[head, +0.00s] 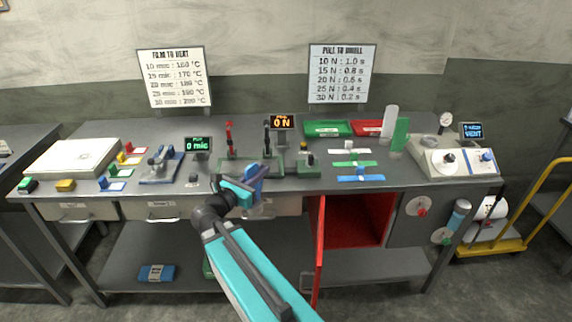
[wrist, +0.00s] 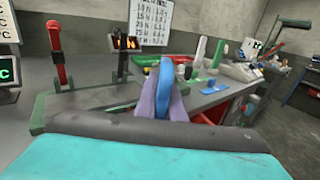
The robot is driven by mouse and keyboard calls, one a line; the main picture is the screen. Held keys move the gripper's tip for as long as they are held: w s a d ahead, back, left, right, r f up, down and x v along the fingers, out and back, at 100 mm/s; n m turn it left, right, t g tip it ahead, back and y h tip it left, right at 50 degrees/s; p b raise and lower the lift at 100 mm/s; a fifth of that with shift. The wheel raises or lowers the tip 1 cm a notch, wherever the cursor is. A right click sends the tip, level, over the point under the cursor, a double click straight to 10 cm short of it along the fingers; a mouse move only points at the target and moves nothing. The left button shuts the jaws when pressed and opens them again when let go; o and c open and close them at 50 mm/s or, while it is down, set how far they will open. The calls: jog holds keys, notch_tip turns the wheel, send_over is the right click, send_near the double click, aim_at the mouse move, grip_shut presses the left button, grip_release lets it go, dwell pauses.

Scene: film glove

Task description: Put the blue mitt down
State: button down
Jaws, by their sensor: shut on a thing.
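The blue mitt (head: 255,178) is held up at the front edge of the workbench, left of the open red cabinet. In the wrist view the mitt (wrist: 166,78) stands upright in the middle, with paler purple-blue parts beside it. My gripper (head: 246,188) is shut on it, and the mitt partly hides the jaws. The mitt appears apart from the bench top (head: 225,188), though its exact height is hard to tell.
A red cabinet (head: 352,225) stands open, its door (head: 319,245) swung out forward. Behind the mitt are a green-based press (head: 248,165) and an orange display (head: 283,122). Blue, green and white strips (head: 361,179) lie to the right. A yellow cart (head: 500,243) stands far right.

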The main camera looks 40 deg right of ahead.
jog(key=a+f+n+t+y+b, duration=0.1)
jog(key=a+f+t, duration=0.1)
jog(key=a, duration=1)
jog(key=a+f+n+t+y+b, duration=0.1)
jog(key=a+f, duration=0.4)
jog(key=a, duration=0.7)
jog(key=shift+w+f+n+t+y+b, duration=0.2)
jog(key=shift+n+t+y+b, duration=0.15)
jog(key=shift+n+t, duration=0.4)
jog(key=shift+a+t, duration=0.15)
jog(key=shift+t, duration=0.1)
